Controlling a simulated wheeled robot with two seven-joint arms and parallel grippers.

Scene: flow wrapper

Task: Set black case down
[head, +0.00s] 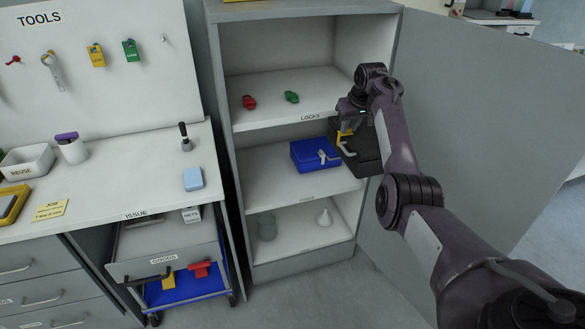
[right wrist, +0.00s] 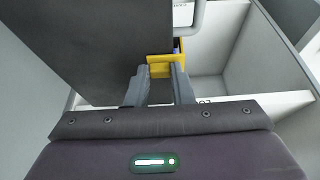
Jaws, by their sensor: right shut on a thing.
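The black case (head: 370,150) is held up at the right side of the open cabinet, level with the middle shelf (head: 265,185). It has a yellow part (head: 345,137) and a grey handle on its front. In the right wrist view the black case (right wrist: 105,45) fills the upper left. My right gripper (right wrist: 161,76) is shut on the yellow part (right wrist: 165,64) at the case's edge. In the head view my right arm partly hides the case, and I cannot tell whether the case touches the shelf. My left gripper is not in view.
A blue case (head: 304,155) sits on the middle shelf just left of the black case; that shelf's left part is clear. Red (head: 249,102) and green (head: 291,97) locks lie on the shelf above. The open cabinet door (head: 490,110) stands at the right.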

